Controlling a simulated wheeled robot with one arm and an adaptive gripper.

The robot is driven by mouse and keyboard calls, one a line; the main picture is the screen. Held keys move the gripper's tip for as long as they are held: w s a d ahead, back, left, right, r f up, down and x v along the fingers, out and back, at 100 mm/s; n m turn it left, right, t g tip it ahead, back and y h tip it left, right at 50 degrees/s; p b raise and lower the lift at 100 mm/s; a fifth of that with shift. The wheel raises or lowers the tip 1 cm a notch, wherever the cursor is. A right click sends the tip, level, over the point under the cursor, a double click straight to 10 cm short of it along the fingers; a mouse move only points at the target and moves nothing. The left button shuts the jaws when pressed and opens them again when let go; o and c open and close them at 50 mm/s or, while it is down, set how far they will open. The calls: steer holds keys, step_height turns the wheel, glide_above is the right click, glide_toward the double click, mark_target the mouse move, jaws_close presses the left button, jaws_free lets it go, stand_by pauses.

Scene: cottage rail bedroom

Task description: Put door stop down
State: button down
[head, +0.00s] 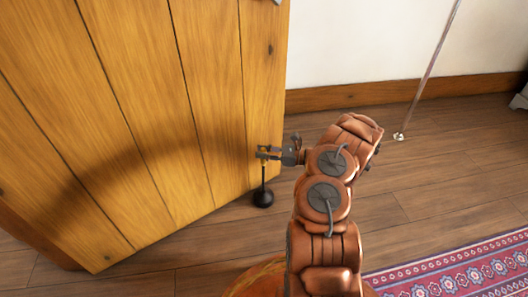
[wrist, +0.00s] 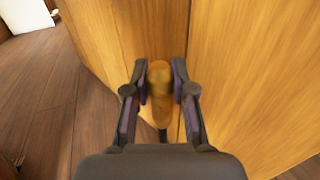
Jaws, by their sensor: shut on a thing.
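The door stop has a round black base (head: 263,197) on a thin stem, with a wooden-coloured knob at its top. My gripper (head: 268,153) is shut on the upper end of the door stop, which hangs upright below the fingers, right by the door's face. In the wrist view the knob (wrist: 159,80) sits between the two fingertips of my gripper (wrist: 160,82), with the dark stem below it. The base is close to the floor near the door's bottom edge; I cannot tell whether it touches the floor.
A wooden plank door (head: 130,110) fills the left and stands just behind the door stop. Bare plank floor (head: 425,165) lies to the right. A patterned red rug (head: 460,275) is at the lower right. A thin pole or cord meets the floor near the wall skirting (head: 340,97).

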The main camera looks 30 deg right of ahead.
steer(key=shift+f, duration=0.5)
steer(key=c, duration=1)
jaws_free()
steer(key=shift+f, duration=0.2)
steer(key=shift+o, duration=0.2)
